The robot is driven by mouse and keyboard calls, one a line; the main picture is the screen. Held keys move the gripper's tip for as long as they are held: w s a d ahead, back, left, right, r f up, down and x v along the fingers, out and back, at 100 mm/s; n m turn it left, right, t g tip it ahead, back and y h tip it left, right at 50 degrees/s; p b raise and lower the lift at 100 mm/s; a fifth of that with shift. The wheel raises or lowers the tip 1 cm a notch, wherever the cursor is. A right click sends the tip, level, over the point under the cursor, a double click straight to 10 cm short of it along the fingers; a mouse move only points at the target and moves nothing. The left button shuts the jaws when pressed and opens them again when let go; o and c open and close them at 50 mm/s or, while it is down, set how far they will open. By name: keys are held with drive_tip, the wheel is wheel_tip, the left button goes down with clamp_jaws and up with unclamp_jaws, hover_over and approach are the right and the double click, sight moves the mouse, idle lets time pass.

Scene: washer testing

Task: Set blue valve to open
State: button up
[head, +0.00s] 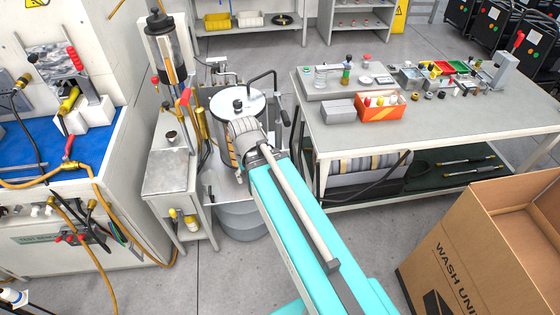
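I cannot make out a blue valve in the head view. My arm, teal with a grey wrist end, reaches up from the bottom to a round metal vessel with a white lid (238,103). My gripper does not show apart from the arm; the wrist end hides that spot and part of the vessel. A lever with a red handle (184,97) stands left of the vessel. At the left test bench, a yellow-handled part (68,101) and red-handled parts (69,146) show on hoses and fittings.
The left bench has a blue top (110,130) and hanging orange hoses. A grey table (450,118) with an orange bin (381,107) and small parts stands right. An open cardboard box (460,235) is at lower right. Some floor is clear around my arm.

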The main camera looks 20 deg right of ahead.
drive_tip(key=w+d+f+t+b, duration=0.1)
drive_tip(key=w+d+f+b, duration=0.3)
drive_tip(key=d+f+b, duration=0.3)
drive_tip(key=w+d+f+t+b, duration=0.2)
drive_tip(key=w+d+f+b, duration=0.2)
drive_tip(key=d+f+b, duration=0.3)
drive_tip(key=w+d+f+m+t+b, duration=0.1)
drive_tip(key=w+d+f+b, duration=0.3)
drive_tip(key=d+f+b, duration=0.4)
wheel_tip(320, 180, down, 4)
drive_tip(key=b, duration=0.5)
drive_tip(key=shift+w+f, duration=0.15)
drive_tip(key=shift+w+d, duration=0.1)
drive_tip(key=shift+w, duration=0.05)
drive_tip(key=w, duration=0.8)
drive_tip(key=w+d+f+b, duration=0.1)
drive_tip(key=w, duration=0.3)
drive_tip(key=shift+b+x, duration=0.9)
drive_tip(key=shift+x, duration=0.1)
